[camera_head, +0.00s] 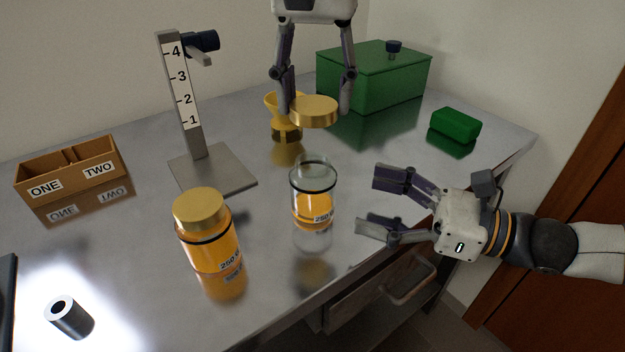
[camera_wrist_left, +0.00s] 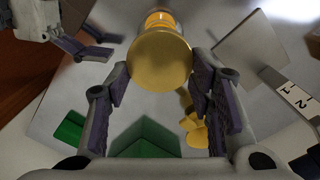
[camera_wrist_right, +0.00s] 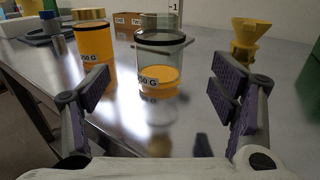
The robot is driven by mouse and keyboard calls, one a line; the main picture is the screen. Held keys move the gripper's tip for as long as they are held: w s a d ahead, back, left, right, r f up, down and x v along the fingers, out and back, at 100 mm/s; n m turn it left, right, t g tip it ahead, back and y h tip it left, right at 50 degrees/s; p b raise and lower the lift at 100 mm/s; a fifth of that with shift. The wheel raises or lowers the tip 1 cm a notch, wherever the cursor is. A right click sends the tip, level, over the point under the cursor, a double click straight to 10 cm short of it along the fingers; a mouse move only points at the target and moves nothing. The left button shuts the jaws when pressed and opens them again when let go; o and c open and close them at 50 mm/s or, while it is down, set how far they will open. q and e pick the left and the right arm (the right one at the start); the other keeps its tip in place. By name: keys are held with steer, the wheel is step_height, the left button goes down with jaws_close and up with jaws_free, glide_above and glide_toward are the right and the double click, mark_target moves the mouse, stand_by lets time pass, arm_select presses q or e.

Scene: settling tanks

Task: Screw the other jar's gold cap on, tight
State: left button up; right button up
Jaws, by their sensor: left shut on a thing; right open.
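My left gripper (camera_head: 315,108) points down and is shut on a gold cap (camera_head: 314,111), held above and behind the open jar. The cap also shows between the fingers in the left wrist view (camera_wrist_left: 160,60). The open jar (camera_head: 313,190) is clear glass, upright, capless, partly filled with orange and labelled 250 G. My right gripper (camera_head: 372,205) is open and empty to the right of the open jar, not touching it; in the right wrist view the open jar (camera_wrist_right: 160,65) stands ahead, between the fingers. The other jar (camera_head: 208,235), full of orange, wears a gold cap (camera_head: 200,207).
A yellow funnel (camera_head: 284,112) stands behind. A stand with a numbered scale (camera_head: 183,90) is at the back left, near a brown ONE/TWO box (camera_head: 70,172). A green box (camera_head: 375,75) and green block (camera_head: 455,124) are at the back right. A dark cylinder (camera_head: 71,318) is front left.

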steer(key=x, duration=1)
steer(key=shift+a, duration=0.1)
steer(key=c, duration=1.8)
arm_select(q)
glide_above(314, 157)
steer(key=shift+f, duration=2.5)
